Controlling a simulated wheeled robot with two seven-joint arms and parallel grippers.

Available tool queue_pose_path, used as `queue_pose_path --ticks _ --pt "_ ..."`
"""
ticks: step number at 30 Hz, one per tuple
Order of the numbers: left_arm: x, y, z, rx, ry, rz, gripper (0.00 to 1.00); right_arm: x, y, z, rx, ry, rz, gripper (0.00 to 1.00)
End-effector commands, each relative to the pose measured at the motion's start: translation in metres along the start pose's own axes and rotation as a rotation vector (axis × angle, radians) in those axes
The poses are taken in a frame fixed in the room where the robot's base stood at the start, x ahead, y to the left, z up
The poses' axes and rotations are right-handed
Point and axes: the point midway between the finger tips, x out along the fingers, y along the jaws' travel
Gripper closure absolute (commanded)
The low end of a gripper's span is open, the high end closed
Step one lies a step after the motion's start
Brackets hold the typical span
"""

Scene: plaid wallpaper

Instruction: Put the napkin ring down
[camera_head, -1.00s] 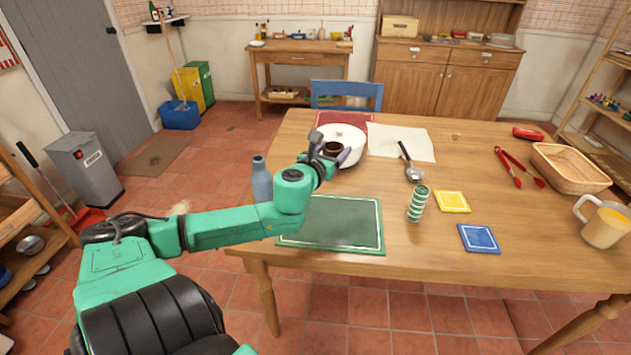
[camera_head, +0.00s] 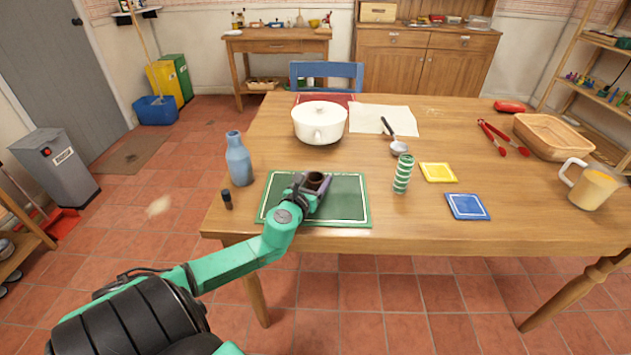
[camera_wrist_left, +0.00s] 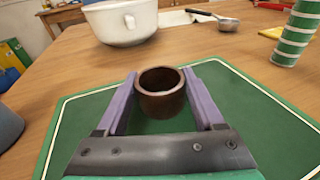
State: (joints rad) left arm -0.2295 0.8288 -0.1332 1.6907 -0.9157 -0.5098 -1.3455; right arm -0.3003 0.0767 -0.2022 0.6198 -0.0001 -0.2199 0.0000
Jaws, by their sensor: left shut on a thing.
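The napkin ring (camera_head: 316,182) is a small dark brown open cylinder. My left gripper (camera_head: 314,186) is shut on it, over the green placemat (camera_head: 346,211) at the table's near edge. In the left wrist view the napkin ring (camera_wrist_left: 161,94) stands upright between the two purple fingers. The placemat (camera_wrist_left: 245,121) spreads beneath it; I cannot tell whether the ring touches the mat. My right gripper is not in view.
A blue bottle (camera_head: 238,160) and a small black item (camera_head: 227,200) stand left of the placemat. A white pot (camera_head: 320,124) is behind it. A green striped cylinder (camera_head: 403,174) stands to its right, near yellow (camera_head: 438,172) and blue (camera_head: 467,206) coasters.

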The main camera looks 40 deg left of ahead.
Motion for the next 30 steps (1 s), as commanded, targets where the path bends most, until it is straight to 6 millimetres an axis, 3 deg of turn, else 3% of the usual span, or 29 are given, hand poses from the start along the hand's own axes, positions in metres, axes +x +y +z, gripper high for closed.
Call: queue_pose_path --ticks 13,14,16,25,30 --pt "0.001 0.0 -0.016 0.001 0.008 -0.001 0.84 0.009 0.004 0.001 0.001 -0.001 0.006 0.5" --pt "0.001 0.0 -0.017 0.001 0.01 -0.001 0.27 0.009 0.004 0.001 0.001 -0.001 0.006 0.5" --pt "0.001 0.0 -0.018 0.001 0.012 -0.001 0.01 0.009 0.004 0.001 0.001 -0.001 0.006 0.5" --pt "0.001 0.0 -0.019 -0.001 0.017 -0.001 0.01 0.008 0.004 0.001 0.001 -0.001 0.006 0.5" --pt "-0.004 0.0 -0.005 -0.001 0.018 -0.002 0.01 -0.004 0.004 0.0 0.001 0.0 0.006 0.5"
